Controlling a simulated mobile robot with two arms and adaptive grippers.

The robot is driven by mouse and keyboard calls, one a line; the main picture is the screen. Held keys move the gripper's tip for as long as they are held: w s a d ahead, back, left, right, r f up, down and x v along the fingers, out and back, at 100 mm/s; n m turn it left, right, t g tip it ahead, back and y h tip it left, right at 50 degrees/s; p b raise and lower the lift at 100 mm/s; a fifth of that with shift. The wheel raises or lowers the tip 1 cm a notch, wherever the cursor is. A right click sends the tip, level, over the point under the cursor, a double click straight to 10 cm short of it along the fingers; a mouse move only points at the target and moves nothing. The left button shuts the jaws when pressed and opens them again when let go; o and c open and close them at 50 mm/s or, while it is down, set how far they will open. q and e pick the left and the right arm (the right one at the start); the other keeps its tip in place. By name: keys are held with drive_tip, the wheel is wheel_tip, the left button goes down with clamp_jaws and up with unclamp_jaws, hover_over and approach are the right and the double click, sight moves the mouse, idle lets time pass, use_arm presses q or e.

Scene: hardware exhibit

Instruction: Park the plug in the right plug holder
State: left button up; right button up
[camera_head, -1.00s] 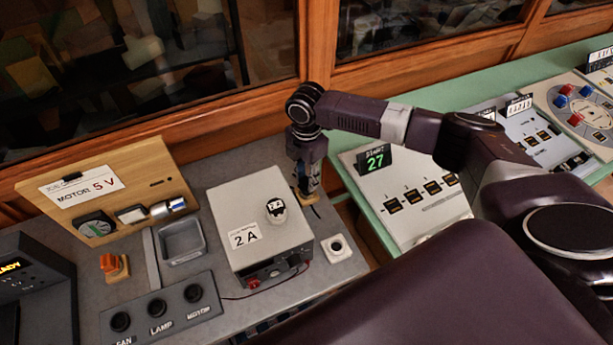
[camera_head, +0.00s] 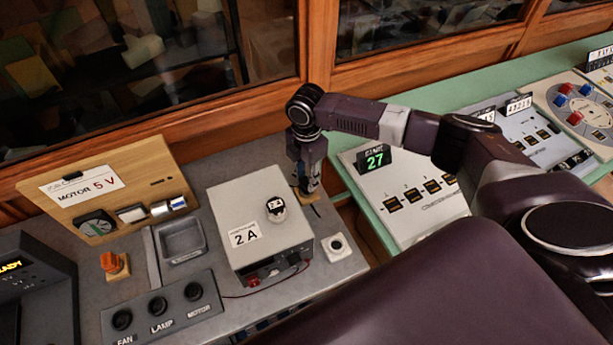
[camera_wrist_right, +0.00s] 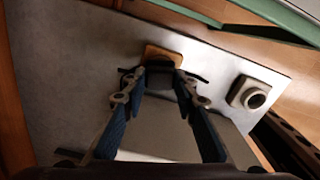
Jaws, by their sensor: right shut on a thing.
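My right gripper (camera_head: 308,190) points down behind the grey power supply box, with its fingertips low over the bench. In the right wrist view my right gripper (camera_wrist_right: 161,78) is shut on a dark plug (camera_wrist_right: 160,74), mostly hidden between the fingers. The plug is at a small wooden block (camera_wrist_right: 163,53), which also shows beside the gripper in the head view (camera_head: 306,198). I cannot tell whether the plug is seated in the block or just above it. My left gripper is not in view.
The power supply (camera_head: 268,213), marked 2 A, stands just left of and in front of my right gripper. A white block with a round opening (camera_head: 336,246) sits to its right.

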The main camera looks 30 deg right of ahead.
drive_tip(key=shift+f, duration=0.1)
drive_tip(key=o, duration=1.2)
drive_tip(key=shift+o, duration=0.2)
drive_tip(key=o, duration=0.5)
drive_tip(key=shift+r+p, duration=3.55)
drive_tip(key=shift+p, duration=0.1)
